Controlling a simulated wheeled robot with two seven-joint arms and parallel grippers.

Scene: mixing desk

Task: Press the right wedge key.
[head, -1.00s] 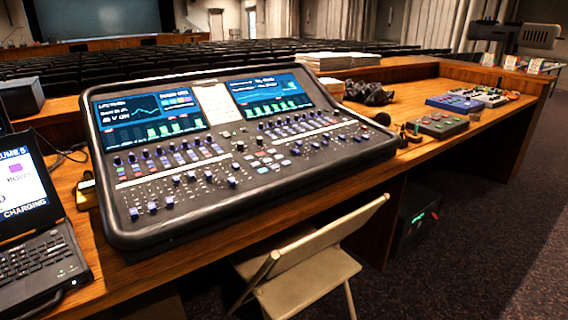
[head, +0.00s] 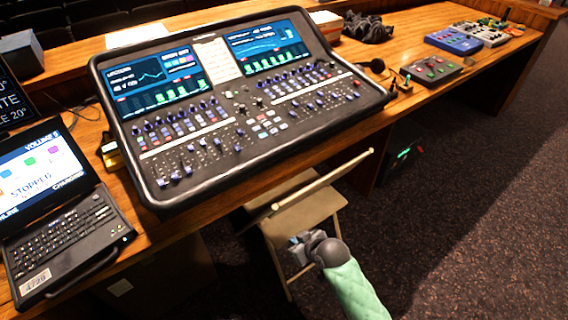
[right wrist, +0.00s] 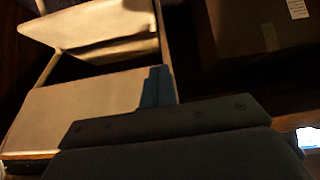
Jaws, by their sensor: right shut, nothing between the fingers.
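The mixing desk (head: 262,143) fills the middle of the head view, with two lit screens, rows of knobs and faders, and a cluster of small pale and red keys (head: 266,124) at its centre. I cannot tell which small key is the right wedge key; no label is legible at this size. My right gripper (head: 297,243) is shut and empty, in front of and below the desk's front edge, over the folding chair. Its fingers (right wrist: 157,86) also show in the right wrist view, against the chair seat. My left gripper is not in view.
The folding chair (head: 312,211) stands under the front of the wooden desk. An open laptop (head: 62,215) is at left. A grey button box (head: 432,69), a blue box (head: 454,42) and a dark cloth bundle (head: 367,27) lie at right. Carpet (head: 480,200) at right is clear.

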